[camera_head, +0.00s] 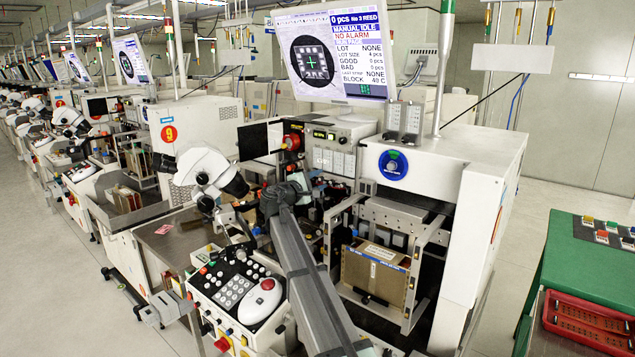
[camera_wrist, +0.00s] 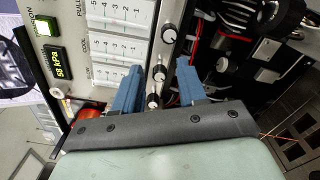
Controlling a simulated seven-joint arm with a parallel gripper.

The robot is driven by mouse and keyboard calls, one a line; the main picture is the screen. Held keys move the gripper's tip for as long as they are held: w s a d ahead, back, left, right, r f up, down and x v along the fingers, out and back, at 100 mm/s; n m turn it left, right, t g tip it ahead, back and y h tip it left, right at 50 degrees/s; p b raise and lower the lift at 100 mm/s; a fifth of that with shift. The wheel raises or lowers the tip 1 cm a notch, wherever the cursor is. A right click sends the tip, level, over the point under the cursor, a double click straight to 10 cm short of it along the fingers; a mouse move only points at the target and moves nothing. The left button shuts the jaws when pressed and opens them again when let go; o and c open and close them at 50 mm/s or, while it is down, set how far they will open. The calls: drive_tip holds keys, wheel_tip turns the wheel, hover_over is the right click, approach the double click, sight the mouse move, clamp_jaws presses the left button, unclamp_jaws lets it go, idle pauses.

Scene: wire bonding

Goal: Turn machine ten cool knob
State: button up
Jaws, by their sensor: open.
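In the wrist view a white control panel (camera_wrist: 112,35) carries rows of sliders and a column of small black knobs with pale caps. The upper knob (camera_wrist: 169,35) sits beyond my fingertips. The middle knob (camera_wrist: 159,72) lies in the gap between my fingers, and the lower knob (camera_wrist: 153,102) is deeper between them. I cannot tell whether a finger touches a knob. My gripper (camera_wrist: 158,65) is open, with blue fingers on either side. A label like "COOL" is beside the sliders. In the head view my arm reaches the machine's panel (camera_head: 334,159); my fingers are hard to make out.
A microscope (camera_head: 213,175) stands left of my arm, above a button console (camera_head: 232,290). A monitor (camera_head: 330,52) hangs over the machine. A white housing (camera_head: 480,170) and an open bay holding a brown box (camera_head: 375,275) are to the right. Dark machinery with wires (camera_wrist: 230,55) borders the panel.

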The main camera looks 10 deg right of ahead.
drive_tip(key=v, duration=1.3)
drive_tip(key=shift+s+a, duration=0.25)
drive_tip(key=shift+s, duration=0.05)
